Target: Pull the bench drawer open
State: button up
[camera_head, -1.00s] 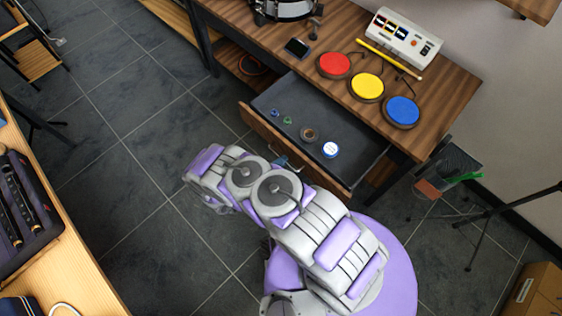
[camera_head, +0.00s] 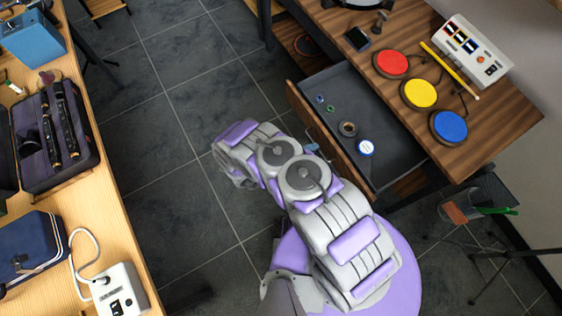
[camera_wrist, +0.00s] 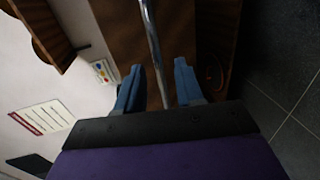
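The bench drawer (camera_head: 350,90) stands well open in the head view, with a grey inside and a wooden front (camera_head: 348,165). Small items lie in it: a dark ring (camera_head: 347,128), a white-and-blue round piece (camera_head: 366,148) and small blue and green bits. In the wrist view the metal bar handle (camera_wrist: 153,45) runs between the two blue fingers of my gripper (camera_wrist: 157,85). The fingers are apart, with gaps showing on both sides of the bar. In the head view my arm hides most of the gripper at the drawer front.
The wooden bench (camera_head: 470,135) carries red (camera_head: 391,64), yellow (camera_head: 419,94) and blue (camera_head: 450,127) pads and a white control box (camera_head: 472,50). A lighter table (camera_head: 85,200) with instrument cases stands at the left. Tiled floor (camera_head: 170,130) between is clear. A stand and basket are at right.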

jog(key=p+v, duration=0.3)
jog(key=v, duration=1.2)
jog(key=shift+w+a+f, duration=0.1)
jog(key=shift+a, duration=0.1)
